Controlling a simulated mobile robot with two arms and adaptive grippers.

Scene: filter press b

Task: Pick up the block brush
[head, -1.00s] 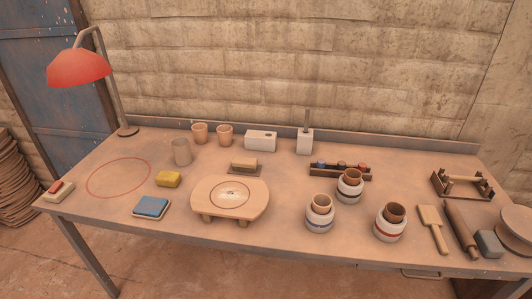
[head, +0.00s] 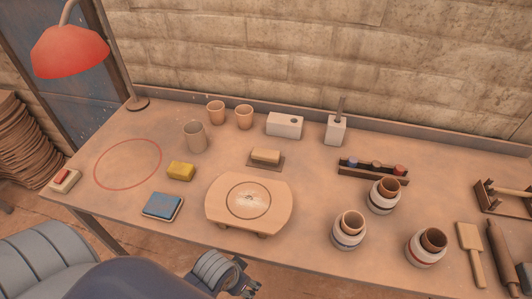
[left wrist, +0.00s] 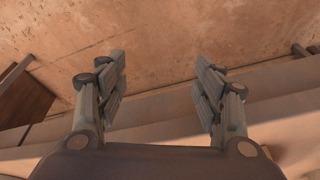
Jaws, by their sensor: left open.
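A tan wooden block on a flat brown base (head: 266,157), which looks most like the block brush, lies on the table behind the round wooden stand. Its underside is hidden. My left gripper (head: 246,284) is low in the head view, in front of the table's front edge and well short of the block. In the left wrist view the left gripper (left wrist: 157,75) has its fingers wide apart with nothing between them. The block cannot be made out in that view. My right gripper is not in view.
The round wooden stand (head: 248,203) lies between my left gripper and the block. A yellow block (head: 181,171) and blue pad (head: 162,206) are to its left. Jars (head: 349,230) stand at the right. The red-circled area is clear.

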